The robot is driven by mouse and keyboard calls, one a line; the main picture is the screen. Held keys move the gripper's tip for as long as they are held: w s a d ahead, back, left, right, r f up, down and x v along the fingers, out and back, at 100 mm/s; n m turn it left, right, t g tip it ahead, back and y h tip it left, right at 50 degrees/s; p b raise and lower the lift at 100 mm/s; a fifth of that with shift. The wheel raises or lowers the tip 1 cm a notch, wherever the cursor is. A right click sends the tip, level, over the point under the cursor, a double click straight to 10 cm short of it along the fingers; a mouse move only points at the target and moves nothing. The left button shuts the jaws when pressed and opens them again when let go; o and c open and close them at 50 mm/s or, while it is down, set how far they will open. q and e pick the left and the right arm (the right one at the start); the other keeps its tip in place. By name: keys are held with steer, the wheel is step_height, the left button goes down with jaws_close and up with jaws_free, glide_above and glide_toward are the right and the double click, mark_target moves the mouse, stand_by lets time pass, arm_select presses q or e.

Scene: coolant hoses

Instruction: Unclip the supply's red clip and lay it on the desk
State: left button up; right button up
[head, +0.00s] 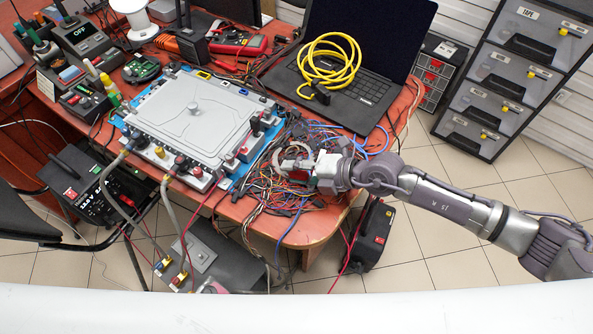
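The power supply (88,188) is a black box with a lit display and a red label, on the floor at the left beside the desk. Thin red and black leads run near it. I cannot make out its red clip for certain among the leads and red parts. The desk (315,220) has a reddish top. My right gripper (284,161) is low over the tangled wires, right of the grey lidded unit (195,112). Small red parts show beside its fingers. Its finger gap is too small and cluttered to read. My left gripper does not show.
A tangle of coloured wires (285,190) covers the desk's right part. A laptop (360,95) with a coiled yellow cable (330,62) stands behind. Grey hoses (182,222) run from the unit down to a dark box (225,262). The desk's front-right corner is partly bare.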

steer(key=shift+s+d+f, duration=0.1)
steer(key=shift+d+f, duration=0.05)
steer(key=shift+d, duration=0.05)
steer(key=shift+s+d, duration=0.1)
steer(key=shift+d, duration=0.2)
steer(key=v, duration=1.1)
steer(key=shift+a+r, duration=0.1)
steer(key=shift+r, duration=0.25)
